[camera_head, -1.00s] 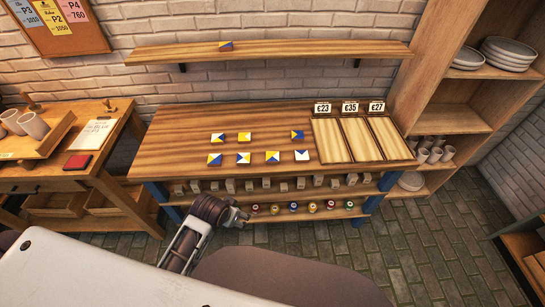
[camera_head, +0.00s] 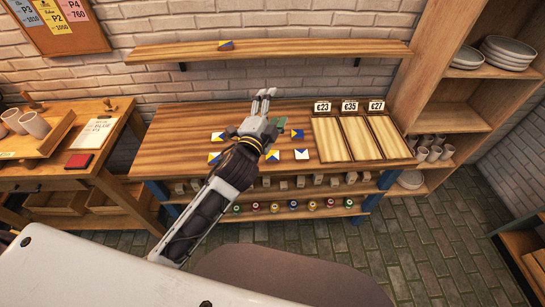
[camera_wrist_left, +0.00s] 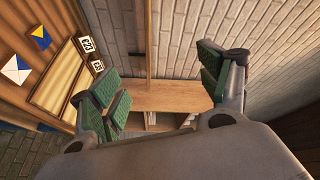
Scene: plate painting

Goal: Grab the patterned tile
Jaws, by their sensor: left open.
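Several patterned tiles in blue, yellow and white lie on the wooden table (camera_head: 165,155). Visible are a left tile (camera_head: 217,137), a front-left tile (camera_head: 215,158), a back-right tile (camera_head: 297,133), a front tile (camera_head: 273,155) and a white-and-blue tile (camera_head: 302,154). Another tile (camera_head: 225,45) sits on the wall shelf. My left gripper (camera_head: 270,107) is over the table's middle, open and empty, its arm hiding the tiles beneath. In the left wrist view its green-padded fingers (camera_wrist_left: 160,85) are wide apart. A blue-yellow tile (camera_wrist_left: 40,36) and a white-blue tile (camera_wrist_left: 15,70) lie left of them.
Three wooden trays (camera_head: 359,138) with price cards stand at the table's right. The wall shelf (camera_head: 320,50) is behind my gripper. A side table (camera_head: 60,178) with cups is at left, a shelf unit (camera_head: 445,119) with plates at right.

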